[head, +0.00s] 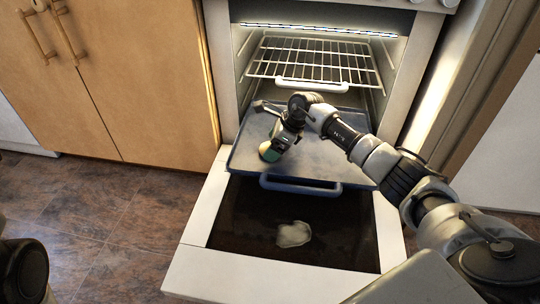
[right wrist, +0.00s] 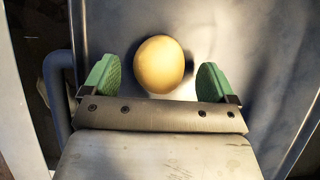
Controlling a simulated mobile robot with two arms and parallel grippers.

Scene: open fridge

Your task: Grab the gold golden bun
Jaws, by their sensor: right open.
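The golden bun (right wrist: 159,63) is round and smooth and lies on the grey-blue tray (right wrist: 228,30) in the right wrist view. My right gripper (right wrist: 160,68) is open, with one green-padded finger on each side of the bun. Small gaps show between the bun and both pads, the left one narrower. In the head view my right gripper (head: 269,150) reaches down over the left part of the tray (head: 330,170). I cannot make out the bun in that view. My left gripper is not in view.
The oven door (head: 235,280) is folded down below the pulled-out tray. A pale patch (head: 293,234) shows on its dark glass. A wire rack (head: 315,60) is above the tray inside the oven. Wooden cabinets (head: 120,80) stand to the left, with clear floor (head: 100,210) before them.

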